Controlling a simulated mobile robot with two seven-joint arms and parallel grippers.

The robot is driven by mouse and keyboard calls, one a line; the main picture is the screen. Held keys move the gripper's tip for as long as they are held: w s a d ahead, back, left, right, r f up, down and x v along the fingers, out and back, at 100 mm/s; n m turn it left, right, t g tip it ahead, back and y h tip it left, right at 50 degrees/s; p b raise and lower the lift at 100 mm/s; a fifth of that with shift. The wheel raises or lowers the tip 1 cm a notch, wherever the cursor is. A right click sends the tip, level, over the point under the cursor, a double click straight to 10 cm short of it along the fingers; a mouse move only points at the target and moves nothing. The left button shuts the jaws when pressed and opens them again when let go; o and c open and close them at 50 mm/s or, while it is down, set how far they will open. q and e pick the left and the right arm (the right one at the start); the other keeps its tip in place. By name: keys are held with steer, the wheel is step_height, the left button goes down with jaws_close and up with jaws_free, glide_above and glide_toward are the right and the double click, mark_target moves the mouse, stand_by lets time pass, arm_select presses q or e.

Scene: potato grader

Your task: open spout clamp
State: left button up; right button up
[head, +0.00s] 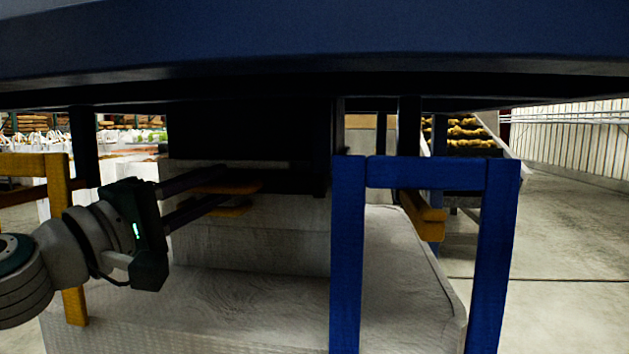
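The dark spout (245,132) hangs under the blue machine body. Orange two-part pieces, which look like clamp parts, show on its left (235,187) and on its right (425,215). My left gripper (226,188) comes in from the left with its two dark fingers apart. Its fingertips overlap the left orange pieces in the picture; I cannot tell whether they touch. No held object can be made out between the fingers. My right gripper is not in view.
A blue frame (347,255) stands in front at right and a yellow frame (62,230) at left. A whitish bulk bag or block (230,300) lies below the spout. The blue machine body (320,35) overhangs the top. Concrete floor (570,290) is clear at right.

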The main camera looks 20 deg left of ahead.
arm_select(q)
jaws_close()
stand_by(1.5)
